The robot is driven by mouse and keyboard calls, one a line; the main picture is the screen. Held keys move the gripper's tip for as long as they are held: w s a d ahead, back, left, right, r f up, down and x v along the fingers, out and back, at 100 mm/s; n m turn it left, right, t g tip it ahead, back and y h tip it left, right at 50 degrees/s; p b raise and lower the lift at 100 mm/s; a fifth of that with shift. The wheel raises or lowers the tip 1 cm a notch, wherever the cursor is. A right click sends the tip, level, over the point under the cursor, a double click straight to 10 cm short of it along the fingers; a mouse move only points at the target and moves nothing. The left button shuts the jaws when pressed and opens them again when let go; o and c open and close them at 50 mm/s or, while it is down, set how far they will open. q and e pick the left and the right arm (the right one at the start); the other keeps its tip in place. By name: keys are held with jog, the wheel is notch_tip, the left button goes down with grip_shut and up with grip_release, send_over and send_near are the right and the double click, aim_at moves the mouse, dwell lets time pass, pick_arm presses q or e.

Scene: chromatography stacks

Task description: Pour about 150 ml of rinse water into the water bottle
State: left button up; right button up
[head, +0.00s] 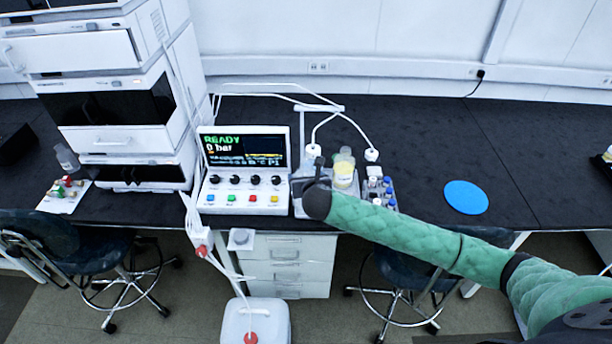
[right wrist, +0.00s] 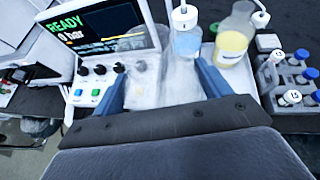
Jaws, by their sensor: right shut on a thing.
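My right gripper (right wrist: 160,75) is shut on a clear, pale vessel (right wrist: 174,82), seen between its two blue fingers in the right wrist view. The vessel's rim and its contents are hard to make out. Just beyond it stands a clear bottle with pale blue liquid (right wrist: 187,43) and a white tubed cap, likely the water bottle. In the head view my right gripper (head: 307,184) is at the front of the bottle tray, mostly hidden by its own wrist, and the held vessel cannot be made out. My left gripper is not in view.
A yellow-liquid bottle (head: 344,173) and a grey vial rack (head: 378,190) stand to the right. The control panel (head: 243,170) is close on the left. White tubes hang above the bottles. A blue disc (head: 466,197) lies on the otherwise clear right bench. A waste container (head: 256,322) stands below.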

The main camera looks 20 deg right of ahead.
jog(key=shift+w+d+f+g, duration=0.2)
jog(key=shift+f+g, duration=0.15)
jog(key=shift+f, duration=0.15)
jog(key=shift+w+d+f+g, duration=0.1)
jog(key=shift+w+f+g, duration=0.05)
jog(key=shift+f+g, duration=0.3)
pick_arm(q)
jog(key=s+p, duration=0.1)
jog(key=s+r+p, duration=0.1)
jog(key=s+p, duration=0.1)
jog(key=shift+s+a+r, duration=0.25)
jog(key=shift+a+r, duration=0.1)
pick_arm(e)
jog(key=shift+w+d+r+m+g+y, duration=0.2)
jog(key=shift+w+r+m+g+y, duration=0.15)
jog(key=shift+r+m+g+y, duration=0.25)
pick_arm(q)
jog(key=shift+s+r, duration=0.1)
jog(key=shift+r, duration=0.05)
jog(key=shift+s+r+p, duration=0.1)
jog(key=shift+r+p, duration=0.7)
jog(key=shift+p, duration=0.1)
pick_arm(e)
jog(key=shift+w+g, duration=0.1)
jog(key=shift+g, duration=0.3)
